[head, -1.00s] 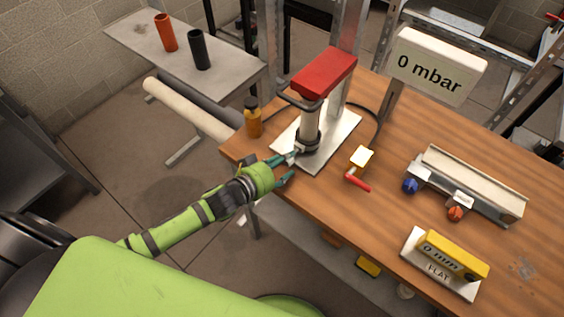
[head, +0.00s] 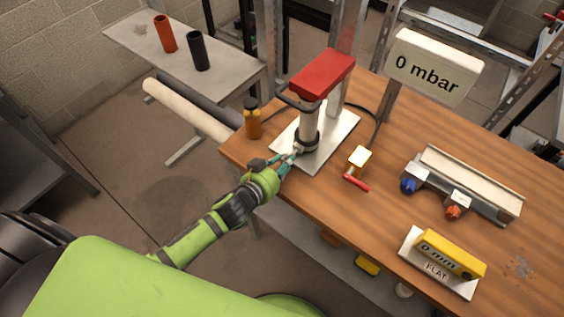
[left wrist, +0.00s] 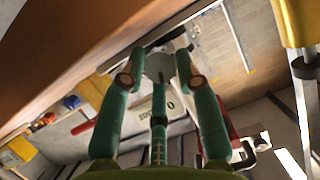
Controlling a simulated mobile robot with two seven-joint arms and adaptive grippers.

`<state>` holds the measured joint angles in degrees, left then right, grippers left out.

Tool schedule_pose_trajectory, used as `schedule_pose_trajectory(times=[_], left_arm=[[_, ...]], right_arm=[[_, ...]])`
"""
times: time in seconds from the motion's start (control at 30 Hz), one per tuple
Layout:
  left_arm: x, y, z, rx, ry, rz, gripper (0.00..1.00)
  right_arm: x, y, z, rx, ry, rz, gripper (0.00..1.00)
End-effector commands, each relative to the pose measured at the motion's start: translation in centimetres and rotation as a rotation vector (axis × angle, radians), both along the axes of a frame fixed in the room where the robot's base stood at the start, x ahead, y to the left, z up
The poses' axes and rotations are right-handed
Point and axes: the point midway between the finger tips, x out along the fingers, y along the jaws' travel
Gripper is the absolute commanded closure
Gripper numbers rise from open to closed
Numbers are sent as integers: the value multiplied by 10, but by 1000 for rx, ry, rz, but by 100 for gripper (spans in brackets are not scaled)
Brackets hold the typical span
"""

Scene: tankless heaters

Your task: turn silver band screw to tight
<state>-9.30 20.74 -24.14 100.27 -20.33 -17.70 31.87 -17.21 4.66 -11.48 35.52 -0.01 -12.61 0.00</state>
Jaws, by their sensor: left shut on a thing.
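The silver band screw (head: 297,149) sticks out from the dark band (head: 306,141) around the foot of the pale post under the red block, at the near side. In the left wrist view its round grey head (left wrist: 160,66) with a dark slot sits between my fingertips. My left gripper (head: 291,159) comes in from the lower left and its teal fingers are shut on the screw. In the left wrist view, the fingers (left wrist: 158,75) flank the head on both sides. In the head view, the fingertips partly hide the screw. My right gripper is not in view.
The post stands on a white plate (head: 335,139) on the wooden bench. An amber bottle (head: 252,121) stands left of it, and a red-handled yellow valve (head: 359,160) to the right. A sign (head: 434,67) reads 0 mbar. A yellow gauge block (head: 450,254) lies front right.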

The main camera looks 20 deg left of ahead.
Motion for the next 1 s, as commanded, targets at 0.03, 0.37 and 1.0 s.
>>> schedule_pose_trajectory(times=[0.03, 0.37, 1.0], left_arm=[[-3, 1, -8, 44, 1, 8, 100], [-4, -1, -12, 338, -105, 6, 100], [-3, -1, -18, 914, -314, 7, 100]], right_arm=[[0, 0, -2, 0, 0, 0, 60], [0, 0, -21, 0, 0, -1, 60], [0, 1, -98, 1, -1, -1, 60]])
